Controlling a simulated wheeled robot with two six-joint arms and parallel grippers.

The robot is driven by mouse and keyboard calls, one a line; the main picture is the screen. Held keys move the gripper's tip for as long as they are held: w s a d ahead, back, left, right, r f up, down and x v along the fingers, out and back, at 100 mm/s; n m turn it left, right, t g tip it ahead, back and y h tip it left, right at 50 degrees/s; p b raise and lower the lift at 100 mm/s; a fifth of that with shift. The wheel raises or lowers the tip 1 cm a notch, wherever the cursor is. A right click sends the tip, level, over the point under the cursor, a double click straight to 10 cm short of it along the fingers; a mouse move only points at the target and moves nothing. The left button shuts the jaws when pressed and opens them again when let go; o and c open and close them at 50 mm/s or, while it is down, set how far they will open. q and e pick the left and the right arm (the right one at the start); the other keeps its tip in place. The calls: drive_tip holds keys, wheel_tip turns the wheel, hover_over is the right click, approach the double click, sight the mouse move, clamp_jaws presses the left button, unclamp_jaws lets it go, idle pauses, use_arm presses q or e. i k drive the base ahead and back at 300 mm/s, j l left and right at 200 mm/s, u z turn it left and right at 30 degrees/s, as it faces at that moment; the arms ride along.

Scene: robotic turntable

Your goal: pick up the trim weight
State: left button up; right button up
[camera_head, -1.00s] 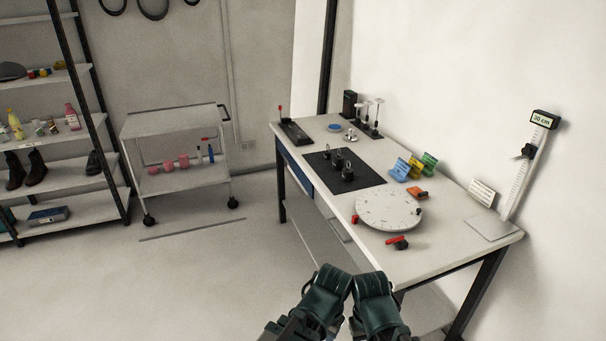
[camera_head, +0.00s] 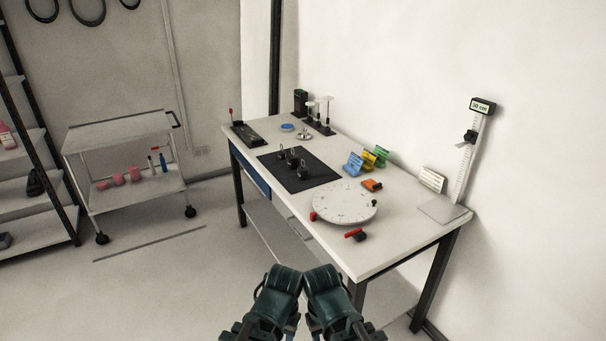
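Several small dark weights with ring handles (camera_head: 303,171) stand on a black mat (camera_head: 275,167) on the workbench. I cannot tell which of them, if any, is the trim weight. Dark green parts of my two arms show at the bottom edge, side by side and short of the bench's front edge. No gripper fingers show on either arm. Nothing is seen held.
The workbench (camera_head: 398,241) carries a round white turntable disc (camera_head: 344,203), a red-and-black piece (camera_head: 356,235), an orange block (camera_head: 371,185), coloured cards (camera_head: 353,164) and a height gauge (camera_head: 466,165). A grey cart (camera_head: 121,134) stands left. Floor between is clear.

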sight(302, 172)
drive_tip(key=i+j+z, duration=0.1)
drive_tip(key=z, duration=0.5)
drive_tip(key=i+j+z, duration=0.2)
drive_tip(key=j+z, duration=0.2)
drive_tip(key=j, duration=0.15)
drive_tip(key=i+j+z, duration=0.2)
drive_tip(key=j, duration=0.15)
drive_tip(key=i+j, duration=0.1)
drive_tip(key=j, duration=0.45)
drive_tip(key=i+j+z, duration=0.1)
drive_tip(key=j, duration=0.4)
drive_tip(key=i+j, duration=0.15)
drive_tip(key=j, duration=0.4)
drive_tip(key=z, duration=0.05)
